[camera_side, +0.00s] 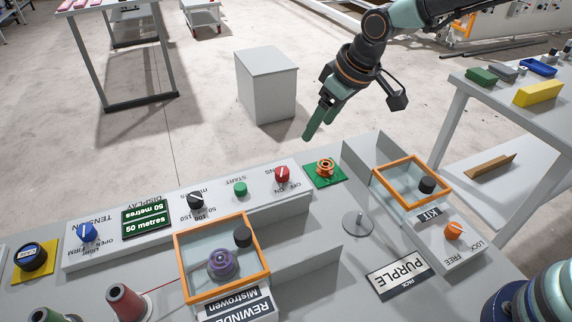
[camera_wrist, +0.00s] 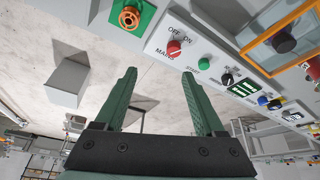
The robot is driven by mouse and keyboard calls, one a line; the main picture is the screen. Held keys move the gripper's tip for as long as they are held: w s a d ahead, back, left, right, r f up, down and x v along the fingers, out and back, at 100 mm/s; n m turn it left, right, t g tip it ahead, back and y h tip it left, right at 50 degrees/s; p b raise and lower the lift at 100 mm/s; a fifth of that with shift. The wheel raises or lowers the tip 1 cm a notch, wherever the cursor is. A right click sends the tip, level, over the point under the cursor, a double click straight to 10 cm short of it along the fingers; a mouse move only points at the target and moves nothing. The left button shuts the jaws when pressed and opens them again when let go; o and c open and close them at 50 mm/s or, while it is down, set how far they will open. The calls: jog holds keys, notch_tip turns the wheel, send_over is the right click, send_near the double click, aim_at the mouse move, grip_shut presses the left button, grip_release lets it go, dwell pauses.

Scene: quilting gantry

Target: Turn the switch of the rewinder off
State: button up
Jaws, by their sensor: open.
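The rewinder's mains switch is a red knob (camera_side: 282,174) with a white pointer line, at the right end of the raised control strip. It also shows in the wrist view (camera_wrist: 174,47), beside the words OFF, ON and MAINS. Its pointer looks turned toward ON in the side view, but it is too small to be sure. My gripper (camera_side: 318,120) hangs above and behind the strip, apart from the knob. In the wrist view my gripper (camera_wrist: 160,73) has its two green fingers spread with nothing between them, and the red knob lies beyond the fingertips.
A green start button (camera_side: 240,189) sits left of the switch. An orange knob on a green plate (camera_side: 325,168) stands to its right. Orange-framed clear covers (camera_side: 180,268) (camera_side: 411,160) lie over the rewinder and kit bays. The air around my gripper is clear.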

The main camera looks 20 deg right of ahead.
aim_at(283, 170)
jog(key=shift+n, duration=0.4)
jog(key=a+x, duration=0.1)
jog(key=x, duration=0.4)
jog(key=a+x, duration=0.1)
jog(key=x, duration=0.4)
jog(key=a+x, duration=0.1)
jog(key=x, duration=0.4)
jog(key=shift+s+a+f, duration=0.15)
jog(key=shift+s, duration=0.05)
